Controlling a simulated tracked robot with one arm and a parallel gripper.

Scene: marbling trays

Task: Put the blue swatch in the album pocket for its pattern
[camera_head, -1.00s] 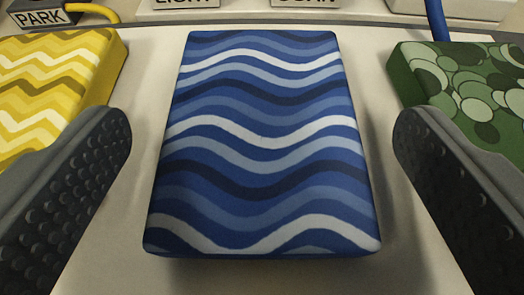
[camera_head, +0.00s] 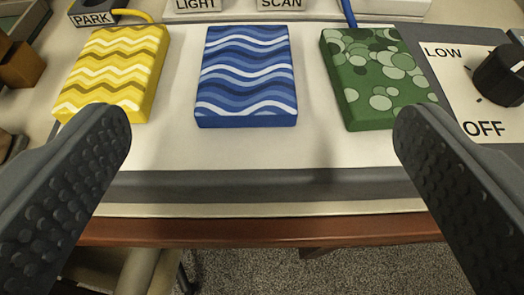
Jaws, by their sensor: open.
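The blue swatch (camera_head: 246,78) is a thick block with a wavy pattern in blues and white. It lies flat on a pale tray surface near the upper middle of the view. A yellow zigzag swatch (camera_head: 115,72) lies to its left and a green swatch with overlapping discs (camera_head: 375,78) to its right. My gripper (camera_head: 262,130) is open and empty, its dark studded fingers wide apart. The blue swatch is beyond the fingertips, between them across the picture and apart from both. No album pocket shows.
A dark knob (camera_head: 502,75) stands on a panel marked LOW and OFF at right. PARK, LIGHT and SCAN labels line the back. A yellow cable and a blue cable end near the swatches. The brown table edge (camera_head: 270,232) and floor are nearer.

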